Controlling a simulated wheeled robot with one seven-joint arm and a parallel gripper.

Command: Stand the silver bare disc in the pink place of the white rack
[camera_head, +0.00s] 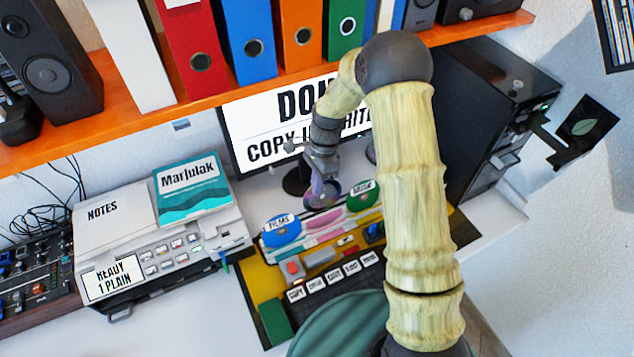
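The white rack (268,250) lies on the desk below the monitor. A blue disc labelled FILMS (282,232) stands at its left and a green disc labelled MUSIC (364,195) at its right. The pink place (323,222) shows between them. The silver bare disc (319,198), with a purplish sheen, hangs under my gripper (323,172), just above and behind the pink place. My gripper seems shut on the disc's upper edge; the fingers are small and partly blurred. Whether the disc's lower edge touches the rack cannot be told.
The monitor (262,120) stands close behind my gripper. An orange shelf (255,90) with binders runs above. A printer-like machine (170,245) is at the left, a black tower (490,110) at the right. Labelled keys (335,280) lie in front of the rack.

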